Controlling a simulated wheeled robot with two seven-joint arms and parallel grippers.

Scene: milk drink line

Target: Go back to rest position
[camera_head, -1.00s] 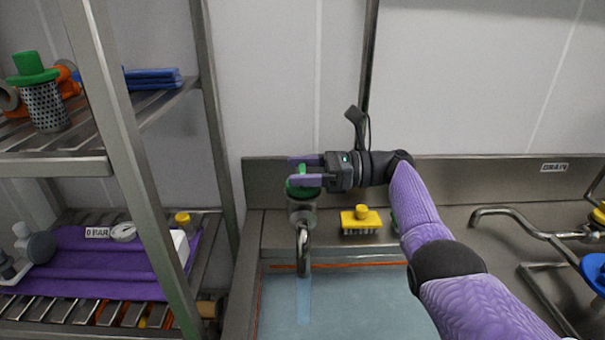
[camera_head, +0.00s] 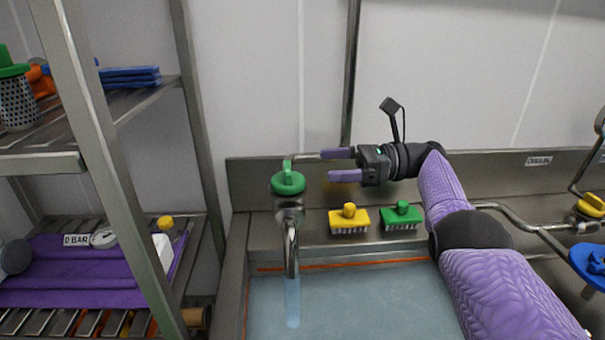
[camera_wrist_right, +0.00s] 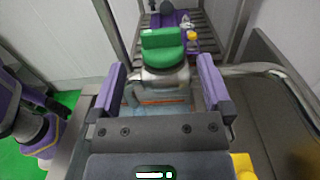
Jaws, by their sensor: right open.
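My right gripper (camera_head: 342,165) is open and empty, with its purple fingers pointing left. It is above and to the right of the green-handled tap (camera_head: 288,183), apart from it. In the right wrist view the green tap handle (camera_wrist_right: 162,47) shows beyond and between my open fingers (camera_wrist_right: 160,85). Water runs from the tap's spout (camera_head: 291,250) into the basin (camera_head: 360,300). My left gripper is not in view.
A yellow brush (camera_head: 349,220) and a green brush (camera_head: 401,217) sit on the sink's back ledge. A metal rack (camera_head: 85,130) stands at the left. A pipe (camera_head: 530,225) with blue and yellow handles is at the right.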

